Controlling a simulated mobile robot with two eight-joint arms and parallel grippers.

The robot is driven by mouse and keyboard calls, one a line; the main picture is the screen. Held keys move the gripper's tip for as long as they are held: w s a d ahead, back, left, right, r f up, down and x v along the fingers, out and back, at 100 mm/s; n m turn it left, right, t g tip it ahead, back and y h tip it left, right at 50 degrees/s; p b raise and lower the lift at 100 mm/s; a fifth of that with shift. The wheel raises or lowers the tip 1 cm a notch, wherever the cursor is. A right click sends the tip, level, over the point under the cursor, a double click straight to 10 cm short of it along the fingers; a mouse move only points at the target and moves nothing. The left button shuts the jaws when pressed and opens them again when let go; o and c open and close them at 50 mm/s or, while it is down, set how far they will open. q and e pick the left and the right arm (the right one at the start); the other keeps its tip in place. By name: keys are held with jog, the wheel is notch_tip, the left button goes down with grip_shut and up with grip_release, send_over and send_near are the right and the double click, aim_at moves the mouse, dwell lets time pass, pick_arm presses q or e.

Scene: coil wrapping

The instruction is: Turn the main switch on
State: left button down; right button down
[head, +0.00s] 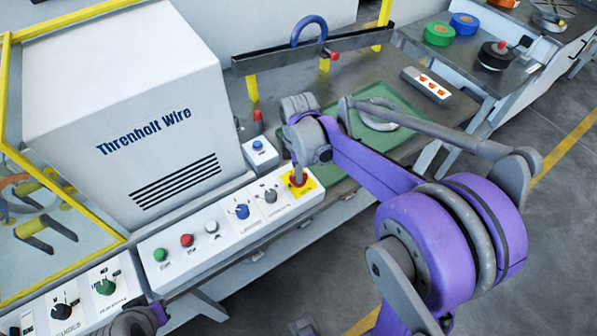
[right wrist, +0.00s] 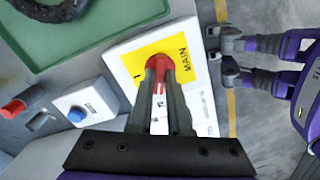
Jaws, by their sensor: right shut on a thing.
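The main switch is a red knob (head: 298,181) on a yellow plate (head: 311,187) at the right end of the white control panel. In the right wrist view the red knob (right wrist: 158,63) sits on the yellow plate marked MAIN (right wrist: 188,42). My right gripper (head: 298,172) comes down from above. In the right wrist view its two fingers (right wrist: 160,80) are shut on the red knob, one on each side. The fingers cover part of the knob, and I cannot tell which way it is turned.
A small box with a blue button (head: 258,148) stands behind the switch. A green tray (head: 408,110) with a grey coil lies beyond. The white machine (head: 120,100) stands at left.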

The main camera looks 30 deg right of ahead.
jog(key=m, duration=0.6)
jog(key=shift+m+b, duration=0.3)
jog(key=shift+b, duration=0.1)
jog(key=m, duration=0.6)
jog(key=shift+m, duration=0.3)
jog(key=c, duration=0.9)
grip_release()
jog(key=shift+o, duration=0.2)
notch_tip(320, 180, up, 11)
